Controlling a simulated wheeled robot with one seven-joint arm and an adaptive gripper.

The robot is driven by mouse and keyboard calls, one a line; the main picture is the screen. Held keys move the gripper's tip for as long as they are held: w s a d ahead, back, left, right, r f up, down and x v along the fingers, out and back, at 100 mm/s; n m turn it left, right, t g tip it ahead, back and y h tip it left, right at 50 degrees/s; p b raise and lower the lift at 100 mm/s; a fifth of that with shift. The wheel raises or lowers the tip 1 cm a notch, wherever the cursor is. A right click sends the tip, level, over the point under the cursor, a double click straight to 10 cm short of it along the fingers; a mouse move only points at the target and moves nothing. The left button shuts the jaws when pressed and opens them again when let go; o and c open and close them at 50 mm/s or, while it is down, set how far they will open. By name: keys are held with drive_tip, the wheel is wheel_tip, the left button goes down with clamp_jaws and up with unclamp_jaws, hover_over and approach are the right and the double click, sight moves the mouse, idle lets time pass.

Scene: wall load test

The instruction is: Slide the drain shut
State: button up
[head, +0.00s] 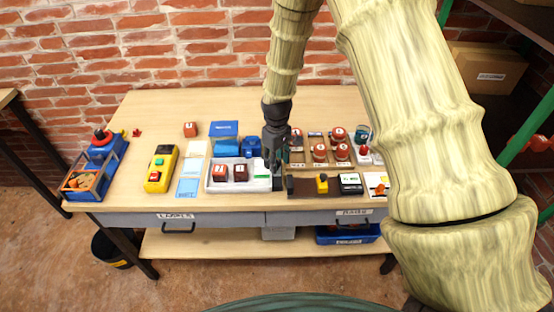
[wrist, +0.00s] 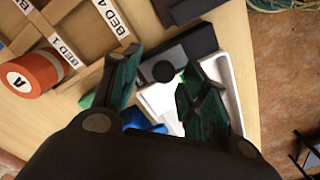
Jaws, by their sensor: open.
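My gripper (head: 275,160) hangs over the middle of the table, at the right end of a white tray (head: 212,187). In the wrist view my gripper (wrist: 160,92) is open, its two green fingers apart. A black round knob (wrist: 163,71) shows between and just beyond the fingers, by a dark grey block (wrist: 198,41). The knob may be the drain's slide, but I cannot tell for sure. The white tray also shows in the wrist view (wrist: 232,90), partly hidden by the right finger. In the head view the gripper hides the knob.
A wooden rack with red-capped jars (head: 320,153) stands right of my gripper. In the wrist view a red jar (wrist: 32,73) lies by it. A yellow control box (head: 161,168) and a blue crate (head: 95,180) stand left.

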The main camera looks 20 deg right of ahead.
wheel_tip(320, 180, up, 12)
idle(0.6)
drive_tip(key=shift+d+f, duration=0.1)
